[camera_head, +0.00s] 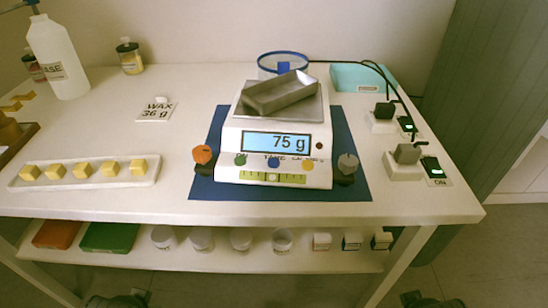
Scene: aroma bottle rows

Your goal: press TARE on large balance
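The large balance (232,135) stands on a blue mat (362,188) on the table. Its lit display (276,142) reads 75 g. A metal tray (279,92) sits tilted on its pan. Below the display are a green button (240,160), a blue button (273,162) and a yellow button (307,165). Small lettering above them seems to include TARE, but is partly unreadable. Dark parts at the bottom edge seem to be my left gripper (120,301) and my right gripper (422,301). Both are mostly cut off, low and far from the balance; their fingers cannot be made out.
An orange knob (202,155) and a grey knob (347,163) flank the balance. Plugs and switches (404,165) with cables are at right. A white tray (92,184) with several wax cubes and a WAX 36 g card (157,111) lie left. A lower shelf (210,262) holds cups.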

